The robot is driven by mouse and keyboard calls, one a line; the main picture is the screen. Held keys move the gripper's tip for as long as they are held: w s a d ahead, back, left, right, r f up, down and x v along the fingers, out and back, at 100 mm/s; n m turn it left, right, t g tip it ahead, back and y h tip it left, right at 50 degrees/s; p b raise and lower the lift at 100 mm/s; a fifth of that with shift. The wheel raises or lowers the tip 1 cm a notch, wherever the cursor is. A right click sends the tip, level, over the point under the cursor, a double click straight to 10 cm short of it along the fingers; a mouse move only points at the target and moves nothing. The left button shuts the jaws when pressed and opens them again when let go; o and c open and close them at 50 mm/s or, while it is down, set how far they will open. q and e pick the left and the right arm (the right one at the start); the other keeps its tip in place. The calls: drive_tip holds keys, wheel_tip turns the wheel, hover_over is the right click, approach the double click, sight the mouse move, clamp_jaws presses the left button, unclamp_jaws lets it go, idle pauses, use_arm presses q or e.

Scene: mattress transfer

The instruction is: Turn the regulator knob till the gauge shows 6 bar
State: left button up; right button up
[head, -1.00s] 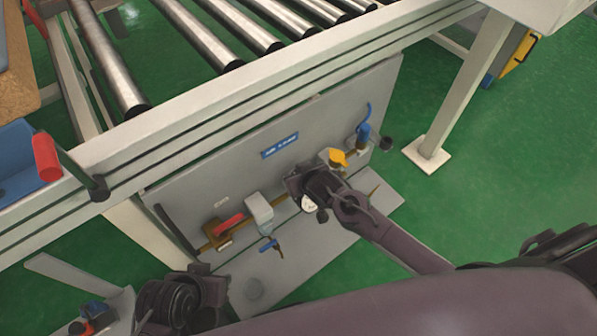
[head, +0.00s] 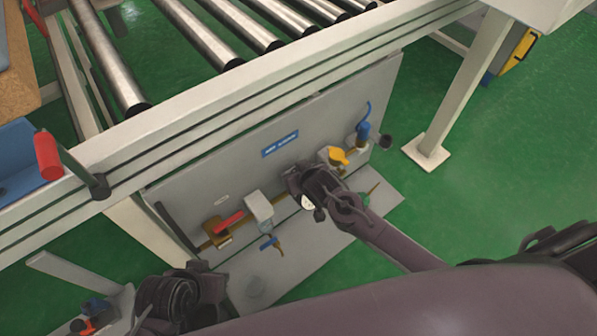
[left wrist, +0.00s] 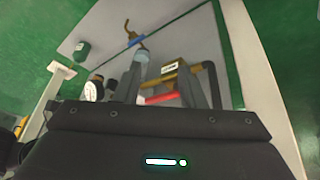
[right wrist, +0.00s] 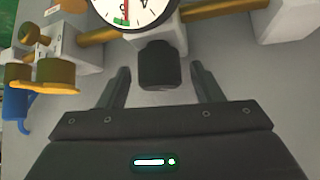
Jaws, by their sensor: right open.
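The black regulator knob (right wrist: 158,66) shows in the right wrist view between the fingers of my right gripper (right wrist: 160,76), with a gap on each side. That gripper is open and also shows at the panel in the head view (head: 298,180). The white gauge (right wrist: 133,12) is just above the knob, cut off by the picture's top edge. It has a red needle and a green mark, but I cannot read its value. The gauge also shows in the head view (head: 307,202). My left gripper (left wrist: 172,80) is open and apart from the panel fittings.
On the grey panel (head: 340,115) sit a red-handled valve (head: 230,222), a filter unit (head: 260,208), a yellow valve knob (head: 338,156) and a blue hose fitting (head: 363,130). The roller conveyor frame (head: 250,95) overhangs the panel. Green floor lies open at right.

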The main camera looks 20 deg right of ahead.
sight(306, 199)
drive_tip(key=shift+s+r, duration=0.25)
drive_tip(key=shift+r, duration=0.05)
use_arm(q)
drive_tip(key=a+p, duration=0.1)
drive_tip(key=s+a+g, duration=0.1)
drive_tip(key=a+g+y+p, duration=0.1)
drive_tip(key=shift+s+r+n+p, duration=0.25)
drive_tip(key=shift+r+n+p, duration=0.05)
drive_tip(key=shift+r, duration=0.1)
use_arm(e)
drive_tip(key=v, duration=0.7)
drive_tip(key=shift+s, duration=0.1)
